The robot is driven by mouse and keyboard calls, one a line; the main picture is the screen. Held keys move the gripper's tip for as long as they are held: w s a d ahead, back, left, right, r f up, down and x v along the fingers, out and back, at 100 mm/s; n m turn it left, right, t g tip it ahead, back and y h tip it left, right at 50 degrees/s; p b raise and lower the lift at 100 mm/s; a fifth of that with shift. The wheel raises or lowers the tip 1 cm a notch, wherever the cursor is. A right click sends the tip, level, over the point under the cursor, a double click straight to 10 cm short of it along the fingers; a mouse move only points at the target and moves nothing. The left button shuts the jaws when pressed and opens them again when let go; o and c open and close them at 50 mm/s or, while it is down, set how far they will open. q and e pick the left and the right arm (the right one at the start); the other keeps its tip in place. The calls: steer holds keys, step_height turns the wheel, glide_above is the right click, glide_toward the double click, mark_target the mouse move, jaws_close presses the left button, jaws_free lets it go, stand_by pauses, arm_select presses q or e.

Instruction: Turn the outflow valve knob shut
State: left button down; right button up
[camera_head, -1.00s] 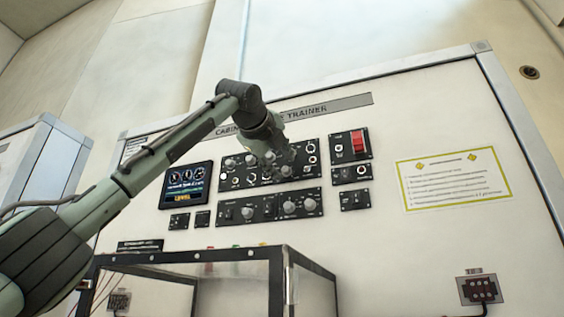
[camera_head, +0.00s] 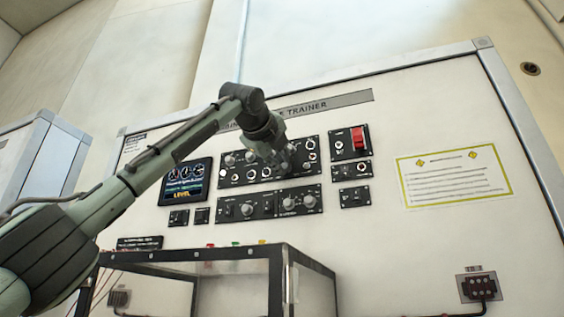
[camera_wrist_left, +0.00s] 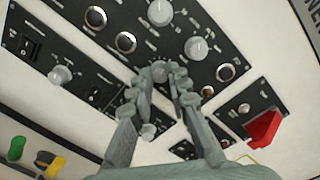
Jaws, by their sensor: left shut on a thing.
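My left gripper (camera_wrist_left: 166,88) is shut on a grey round knob (camera_wrist_left: 159,71), with one finger on each side of it. The knob sits near the edge of the upper black control panel (camera_head: 224,171) on the trainer's upright face. Its label is too small to read, so I cannot confirm by name that it is the outflow valve knob. In the head view the gripper (camera_head: 284,160) is at the right half of that panel and hides part of it. My right gripper is not in view.
Other round knobs (camera_wrist_left: 197,47) and sockets (camera_wrist_left: 126,42) are close around the fingers. A red switch guard (camera_head: 358,138) is to the right, and a lit display (camera_head: 185,182) to the left. A dark-framed clear box (camera_head: 232,254) stands below the panels.

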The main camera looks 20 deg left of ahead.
arm_select(q)
steer(key=shift+n, duration=0.3)
steer(key=n, duration=1)
steer(key=shift+n+g, duration=0.3)
steer(key=n+h, duration=0.1)
steer(key=n, duration=0.5)
steer(key=shift+n, duration=2.4)
steer(key=c, duration=1.4)
jaws_free()
steer(key=shift+a, duration=0.1)
steer(key=shift+c, duration=0.2)
